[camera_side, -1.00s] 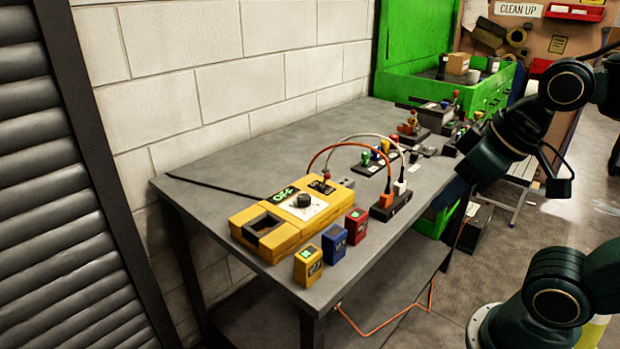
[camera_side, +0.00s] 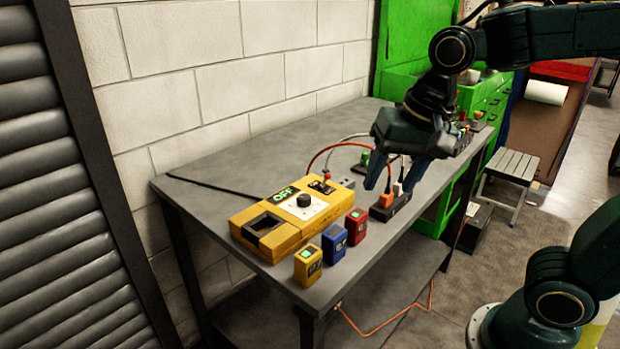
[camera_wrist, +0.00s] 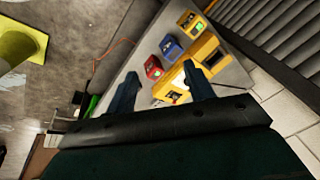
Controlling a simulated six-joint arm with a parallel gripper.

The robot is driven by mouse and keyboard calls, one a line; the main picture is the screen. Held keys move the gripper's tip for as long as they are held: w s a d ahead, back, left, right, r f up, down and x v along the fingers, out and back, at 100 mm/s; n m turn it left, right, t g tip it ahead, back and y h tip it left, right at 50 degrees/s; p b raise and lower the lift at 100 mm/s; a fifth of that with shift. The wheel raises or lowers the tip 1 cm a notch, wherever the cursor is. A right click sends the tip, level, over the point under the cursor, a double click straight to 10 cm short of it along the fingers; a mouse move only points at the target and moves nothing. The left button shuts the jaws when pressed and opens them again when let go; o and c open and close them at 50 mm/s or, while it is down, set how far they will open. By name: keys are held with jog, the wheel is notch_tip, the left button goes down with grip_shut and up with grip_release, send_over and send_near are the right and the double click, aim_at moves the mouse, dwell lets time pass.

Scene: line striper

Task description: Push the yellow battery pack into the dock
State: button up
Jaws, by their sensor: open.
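The yellow battery pack (camera_side: 308,265) stands upright on the front edge of the grey table, left of the blue pack. In the wrist view the yellow pack (camera_wrist: 188,20) is at the top, beyond the fingertips. The dock looks like the dark square opening (camera_side: 263,224) in the yellow device (camera_side: 290,217), which shows "OFF"; the opening looks empty. The device also shows in the wrist view (camera_wrist: 207,45), partly behind a finger.
A blue pack (camera_side: 334,243) and a red pack (camera_side: 356,226) stand in a row beside the yellow pack. A white brick wall (camera_side: 200,85) backs the table.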

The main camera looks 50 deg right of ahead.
jog(key=w+a+f+m+g, duration=0.2)
jog(key=w+a+m, duration=0.1)
jog(key=w+m, duration=0.25)
jog(key=m+g, duration=0.1)
jog(key=m, duration=0.4)
send_over(308, 252)
notch_tip(308, 252, down, 5)
jog(key=shift+f, duration=0.1)
jog(key=shift+f, duration=4.9)
jog(key=c, duration=0.9)
